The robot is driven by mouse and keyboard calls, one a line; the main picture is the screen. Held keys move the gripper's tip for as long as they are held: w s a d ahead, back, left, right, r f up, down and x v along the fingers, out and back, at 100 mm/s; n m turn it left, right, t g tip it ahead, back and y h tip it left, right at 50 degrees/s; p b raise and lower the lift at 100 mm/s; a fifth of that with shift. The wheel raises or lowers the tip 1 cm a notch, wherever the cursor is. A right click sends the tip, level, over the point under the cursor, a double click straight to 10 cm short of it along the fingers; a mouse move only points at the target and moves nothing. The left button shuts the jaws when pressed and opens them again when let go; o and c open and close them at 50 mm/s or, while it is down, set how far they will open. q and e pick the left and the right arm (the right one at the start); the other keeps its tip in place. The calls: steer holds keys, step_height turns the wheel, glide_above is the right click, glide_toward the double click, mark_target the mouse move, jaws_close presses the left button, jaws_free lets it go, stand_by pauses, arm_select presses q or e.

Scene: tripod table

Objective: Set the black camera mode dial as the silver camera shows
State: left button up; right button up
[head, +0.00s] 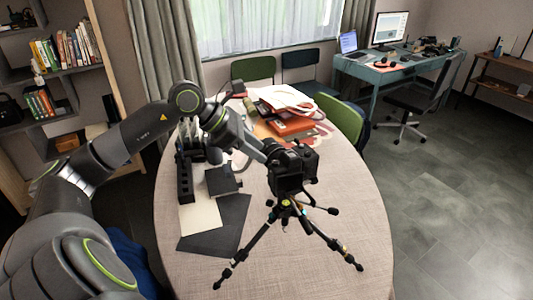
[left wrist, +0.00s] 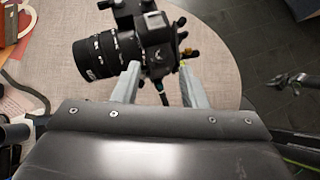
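The black camera (head: 287,178) stands on a small tripod (head: 287,212) on the round table. In the left wrist view the black camera (left wrist: 105,52) shows from above, its lens pointing left. A round ridged knob on its top (left wrist: 155,20) may be the mode dial; its setting is too small to read. My left gripper (head: 276,150) is at the top of the camera in the head view. In the left wrist view its two fingers (left wrist: 160,68) are apart, with part of the camera beyond the gap. I cannot make out a silver camera. My right gripper is not in view.
The round table (head: 340,240) also holds a dark sheet (head: 215,228), a black box (head: 221,181), black gear left of centre and orange books (head: 290,125) at the back. The tripod's legs spread near the front right. The table's front is mostly clear.

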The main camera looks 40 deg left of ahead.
mark_target(274, 161)
arm_select(q)
steer(key=shift+p+x, duration=0.4)
steer(key=shift+x, duration=1.55)
steer(key=shift+c, duration=0.2)
jaws_close()
